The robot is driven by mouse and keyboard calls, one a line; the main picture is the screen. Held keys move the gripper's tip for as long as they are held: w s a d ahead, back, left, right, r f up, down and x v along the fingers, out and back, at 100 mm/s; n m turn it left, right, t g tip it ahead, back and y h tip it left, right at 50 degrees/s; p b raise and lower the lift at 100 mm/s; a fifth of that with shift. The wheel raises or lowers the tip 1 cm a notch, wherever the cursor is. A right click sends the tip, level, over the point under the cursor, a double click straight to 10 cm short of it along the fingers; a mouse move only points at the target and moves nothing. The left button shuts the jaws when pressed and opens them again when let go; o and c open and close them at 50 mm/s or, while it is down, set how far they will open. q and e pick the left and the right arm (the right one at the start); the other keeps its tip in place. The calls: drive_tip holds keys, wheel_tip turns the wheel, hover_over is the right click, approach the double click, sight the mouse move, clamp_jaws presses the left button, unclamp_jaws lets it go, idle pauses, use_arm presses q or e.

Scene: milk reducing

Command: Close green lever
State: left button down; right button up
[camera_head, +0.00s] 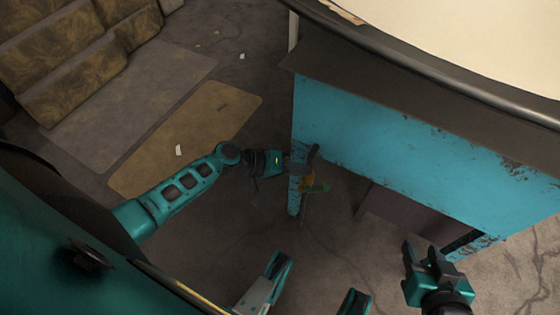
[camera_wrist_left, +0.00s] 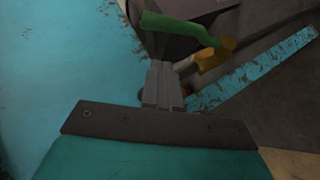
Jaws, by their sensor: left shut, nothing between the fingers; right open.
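The green lever (camera_head: 317,188) sits on a brass-coloured valve (camera_head: 307,180) near the blue cabinet's left edge. In the left wrist view the green lever (camera_wrist_left: 180,27) lies just past the fingertips, with the yellow valve body (camera_wrist_left: 216,54) to its right. My left gripper (camera_head: 297,165) reaches in from the left, close to the valve. Its fingers (camera_wrist_left: 164,80) are shut with nothing between them; whether they touch the lever I cannot tell. My right gripper (camera_head: 428,262) is at the lower right, open and empty, away from the lever.
The blue cabinet (camera_head: 400,145) with rust patches stands under a round pale top (camera_head: 480,40) with a dark rim. A narrow blue post (camera_wrist_left: 255,72) is beside the valve. A cushioned seat (camera_head: 85,50) is at the upper left.

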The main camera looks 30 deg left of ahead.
sight(313, 188)
use_arm(q)
drive_tip(key=d+f, duration=0.1)
drive_tip(key=s+d+f, duration=0.1)
drive_tip(key=shift+d, duration=0.3)
use_arm(e)
drive_tip(key=shift+w+a+r, duration=0.1)
drive_tip(key=shift+a+r, duration=0.05)
drive_tip(key=shift+a, duration=0.1)
drive_tip(key=shift+r, duration=0.1)
